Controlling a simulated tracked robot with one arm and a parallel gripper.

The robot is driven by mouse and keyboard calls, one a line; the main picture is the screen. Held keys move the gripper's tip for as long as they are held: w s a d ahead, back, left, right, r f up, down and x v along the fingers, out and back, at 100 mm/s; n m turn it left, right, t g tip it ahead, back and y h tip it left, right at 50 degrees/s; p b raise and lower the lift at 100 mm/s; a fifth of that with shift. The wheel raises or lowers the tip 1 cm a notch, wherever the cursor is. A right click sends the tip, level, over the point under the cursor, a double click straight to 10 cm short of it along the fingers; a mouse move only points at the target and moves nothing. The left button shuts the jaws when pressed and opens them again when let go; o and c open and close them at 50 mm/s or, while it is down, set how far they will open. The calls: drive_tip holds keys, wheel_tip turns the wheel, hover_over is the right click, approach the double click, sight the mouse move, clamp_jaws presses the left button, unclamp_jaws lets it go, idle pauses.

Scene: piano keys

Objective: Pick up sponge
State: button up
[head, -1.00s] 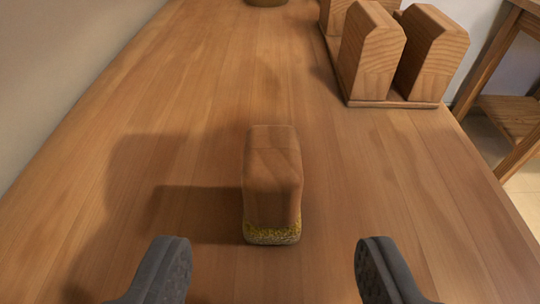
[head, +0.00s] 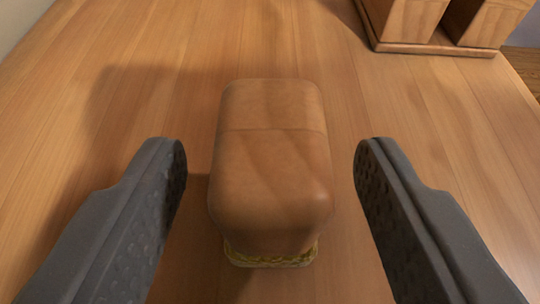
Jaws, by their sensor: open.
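The sponge (head: 270,165) is a brown, rounded block with a speckled yellow layer at its lower near edge. It sits on the wooden tabletop (head: 195,40) in the middle of the head view. My gripper (head: 270,150) is open, with one dark grey finger on each side of the sponge. Clear gaps show between both fingers and the sponge, so neither appears to touch it. The sponge's underside is hidden.
A wooden block holder (head: 430,47) with upright wooden pieces stands at the top right, beyond the right finger. A pale wall (head: 18,18) shows at the top left. The tabletop around the sponge is clear.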

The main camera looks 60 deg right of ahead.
drive_tip(key=c, duration=1.1)
drive_tip(key=shift+r, duration=0.15)
drive_tip(key=shift+r, duration=0.6)
drive_tip(key=shift+s+a+r+p, duration=0.1)
drive_tip(key=shift+s+r+p, duration=0.2)
drive_tip(key=shift+r, duration=0.3)
drive_tip(key=shift+s+r+p, duration=0.15)
drive_tip(key=shift+r+p, duration=0.15)
drive_tip(key=shift+r, duration=0.25)
drive_tip(key=s, duration=0.5)
drive_tip(key=s+a, duration=0.1)
drive_tip(key=s, duration=0.4)
drive_tip(key=s+a+r+p, duration=0.1)
drive_tip(key=s, duration=0.4)
drive_tip(key=shift+r, duration=0.1)
